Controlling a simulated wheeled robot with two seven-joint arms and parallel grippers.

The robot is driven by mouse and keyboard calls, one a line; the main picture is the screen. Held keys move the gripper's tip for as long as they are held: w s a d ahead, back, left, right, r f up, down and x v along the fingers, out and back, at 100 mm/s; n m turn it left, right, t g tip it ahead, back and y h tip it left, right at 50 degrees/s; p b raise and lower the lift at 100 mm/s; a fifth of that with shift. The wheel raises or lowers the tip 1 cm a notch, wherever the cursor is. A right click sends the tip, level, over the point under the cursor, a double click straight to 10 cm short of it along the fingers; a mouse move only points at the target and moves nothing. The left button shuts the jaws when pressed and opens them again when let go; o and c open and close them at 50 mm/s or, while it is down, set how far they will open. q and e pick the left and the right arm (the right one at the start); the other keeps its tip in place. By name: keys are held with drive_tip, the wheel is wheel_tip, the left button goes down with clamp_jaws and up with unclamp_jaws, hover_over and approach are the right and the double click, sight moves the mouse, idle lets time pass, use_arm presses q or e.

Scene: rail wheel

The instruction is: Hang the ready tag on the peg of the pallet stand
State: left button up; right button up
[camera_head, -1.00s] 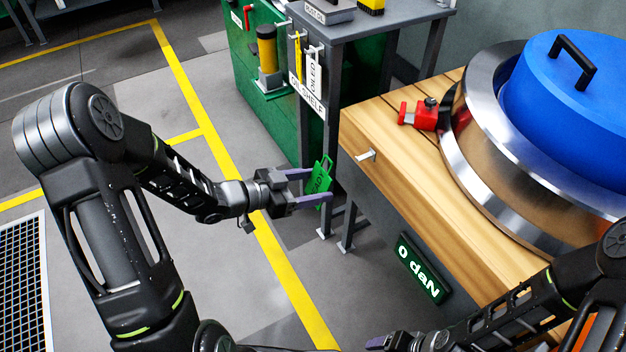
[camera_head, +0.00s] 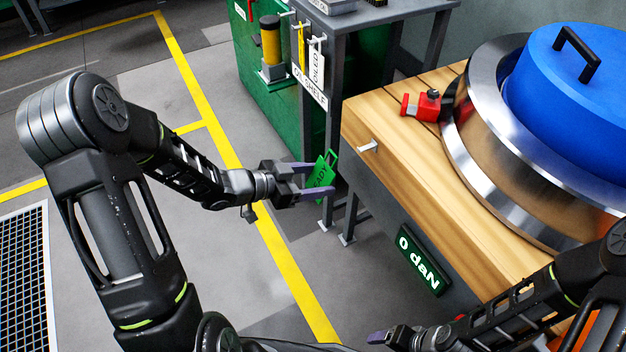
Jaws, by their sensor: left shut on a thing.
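The green ready tag (camera_head: 322,172) is held tilted between the fingers of my left gripper (camera_head: 312,180), in mid-air left of the pallet stand. Its loop sticks up at its upper right, and only part of its lettering shows. The pallet stand (camera_head: 420,190) has a wooden top and a grey side.
A steel wheel (camera_head: 470,150) with a blue cover (camera_head: 570,100) lies on the stand, beside a red clamp (camera_head: 422,104). A green "0 daN" display (camera_head: 420,260) is on the stand's side. The oil shelf (camera_head: 350,30) with hanging tags stands behind.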

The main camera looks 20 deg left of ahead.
use_arm(q)
drive_tip(key=r+b+x, duration=0.2)
drive_tip(key=b+x, duration=0.2)
drive_tip(key=x, duration=0.5)
drive_tip(key=shift+w+d, duration=0.35)
idle(0.4)
idle(0.6)
drive_tip(key=o, duration=1.4)
drive_tip(key=p+v, duration=0.2)
drive_tip(key=v, duration=0.5)
drive_tip(key=shift+s+a+r, duration=0.1)
drive_tip(key=shift+s+a, duration=0.1)
drive_tip(key=shift+a, duration=0.1)
